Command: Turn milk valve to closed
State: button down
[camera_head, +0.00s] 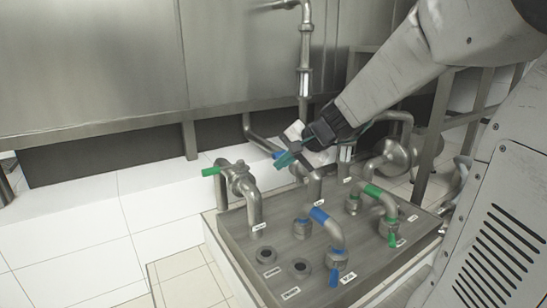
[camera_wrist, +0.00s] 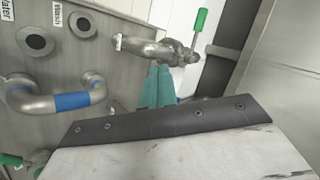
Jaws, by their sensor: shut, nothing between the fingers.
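My gripper (camera_head: 284,160) has teal fingers that are shut and empty. It hangs above the back of the metal panel (camera_head: 225,232), near a blue piece (camera_head: 277,154). In the wrist view the closed fingers (camera_wrist: 158,75) point at a curved metal pipe and valve (camera_wrist: 155,47), overlapping its lower edge; contact cannot be told. A green handle (camera_wrist: 200,20) stands out from that valve. In the head view a green handle (camera_head: 212,171) sticks out left from a valve on a bent pipe (camera_head: 248,193), left of my gripper. No label readable here says milk, so which valve is the milk one cannot be told.
A blue-banded pipe (camera_head: 319,215) and a green-banded pipe (camera_head: 373,190) arch over the panel. Two round ports (camera_head: 300,268) are at the front left. White tiles (camera_head: 78,200) lie clear at left.

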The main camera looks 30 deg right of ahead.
jog(key=w+d+f+m+t+h, duration=0.1)
jog(key=w+d+m, duration=0.2)
jog(key=d, duration=0.4)
jog(key=w+d+f+m+t+h, duration=0.1)
jog(key=w+d+f+m+h, duration=0.15)
jog(key=d, duration=0.45)
jog(key=w+a+f, duration=0.1)
jog(key=w+f, duration=0.3)
jog(key=w, duration=0.8)
jog(key=shift+f+y, duration=0.3)
jog(key=shift+y, duration=0.05)
jog(key=shift+m, duration=0.25)
